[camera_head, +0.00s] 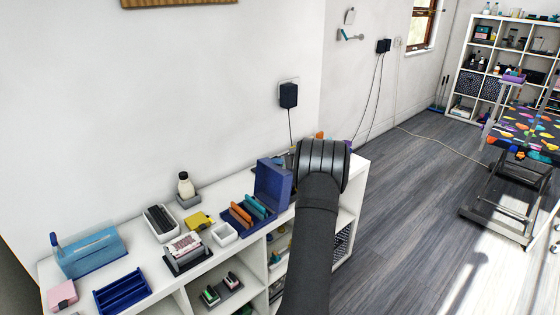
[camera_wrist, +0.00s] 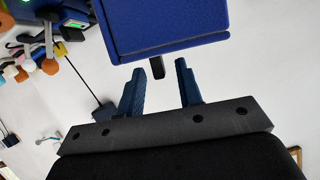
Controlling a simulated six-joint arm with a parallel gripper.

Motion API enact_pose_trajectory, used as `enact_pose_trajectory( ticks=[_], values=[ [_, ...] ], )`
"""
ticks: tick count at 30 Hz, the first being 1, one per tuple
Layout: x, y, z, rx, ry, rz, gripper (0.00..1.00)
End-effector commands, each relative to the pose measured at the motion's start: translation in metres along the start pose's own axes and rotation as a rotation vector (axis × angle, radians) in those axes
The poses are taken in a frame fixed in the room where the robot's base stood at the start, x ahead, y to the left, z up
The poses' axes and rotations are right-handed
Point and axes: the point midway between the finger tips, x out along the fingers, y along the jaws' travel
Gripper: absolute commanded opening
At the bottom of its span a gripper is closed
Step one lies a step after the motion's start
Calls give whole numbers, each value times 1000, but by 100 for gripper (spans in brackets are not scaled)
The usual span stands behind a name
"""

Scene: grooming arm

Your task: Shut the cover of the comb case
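The dark blue comb case stands on the white shelf top in the head view, with its cover (camera_head: 272,183) raised upright. Orange combs (camera_head: 240,213) and teal combs (camera_head: 256,206) show in its open base. In the wrist view the blue cover (camera_wrist: 165,22) fills the top middle, and a small black tab (camera_wrist: 157,67) sticks out from its edge. My gripper (camera_wrist: 158,72) is open, its two blue fingers apart, with the tab in the gap near the tips. I cannot tell whether either finger touches it. In the head view my dark wrist hides the gripper.
Left of the case on the shelf top (camera_head: 91,280) are a small white tray (camera_head: 224,234), yellow clippers (camera_head: 199,221), a bottle (camera_head: 186,187), and several boxes and holders. A black wall adapter (camera_head: 288,95) with a cord hangs behind.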

Motion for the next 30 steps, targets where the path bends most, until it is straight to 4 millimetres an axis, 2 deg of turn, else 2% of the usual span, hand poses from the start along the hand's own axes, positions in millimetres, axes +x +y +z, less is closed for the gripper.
enact_pose_trajectory(
  ticks=[5, 13, 14, 18, 30],
  values=[
    [12, 0, 0, 1, 0, 0, 33],
    [13, 0, 0, 1, 0, 0, 33],
    [13, 0, 0, 1, 0, 0, 29],
    [13, 0, 0, 0, 0, 0, 1],
    [12, -4, -2, -19, 0, 7, 0]
  ],
)
